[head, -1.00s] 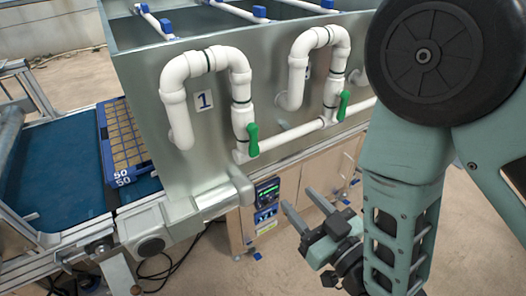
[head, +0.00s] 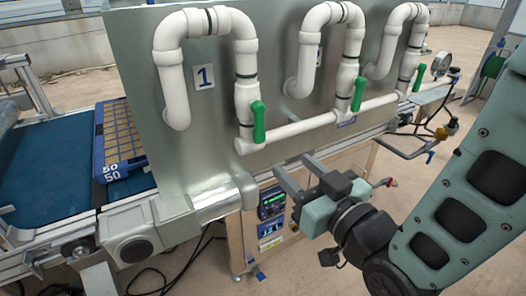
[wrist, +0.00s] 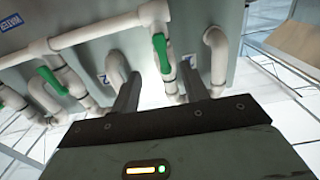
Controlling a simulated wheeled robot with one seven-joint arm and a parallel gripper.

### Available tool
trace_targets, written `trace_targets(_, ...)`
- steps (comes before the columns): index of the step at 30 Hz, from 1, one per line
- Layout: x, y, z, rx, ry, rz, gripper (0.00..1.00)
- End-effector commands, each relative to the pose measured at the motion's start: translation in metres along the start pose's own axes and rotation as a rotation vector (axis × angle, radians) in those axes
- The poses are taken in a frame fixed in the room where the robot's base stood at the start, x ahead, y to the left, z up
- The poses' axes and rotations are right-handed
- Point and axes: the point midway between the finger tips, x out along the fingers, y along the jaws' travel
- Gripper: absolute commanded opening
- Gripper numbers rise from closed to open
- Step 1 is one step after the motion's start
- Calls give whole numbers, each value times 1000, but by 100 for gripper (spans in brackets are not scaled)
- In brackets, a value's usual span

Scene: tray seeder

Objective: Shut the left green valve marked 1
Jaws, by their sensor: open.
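The left green valve handle (head: 258,122) stands about upright along its white pipe, right of the plate marked 1 (head: 204,77). In the wrist view this handle (wrist: 162,52) shows between and beyond my fingers, slightly tilted. My gripper (head: 291,165) is open and empty. In the head view it appears below and right of the handle, apart from it, with its fingers pointing up and left. The two fingertips (wrist: 158,78) also show in the wrist view, with nothing held between them.
Two more green handles, the middle one (head: 358,94) and the right one (head: 418,78), sit along the same horizontal white pipe (head: 318,122). A control box (head: 271,203) is below the metal tank wall. A blue seed tray (head: 98,150) lies on the conveyor at left.

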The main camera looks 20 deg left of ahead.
Motion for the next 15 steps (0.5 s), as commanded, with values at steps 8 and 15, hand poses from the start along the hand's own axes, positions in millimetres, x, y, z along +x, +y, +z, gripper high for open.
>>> trace_targets(8, 40, 0, -3, 0, 2, -1, 45)
trace_targets(15, 88, 0, -3, -1, 2, -1, 45)
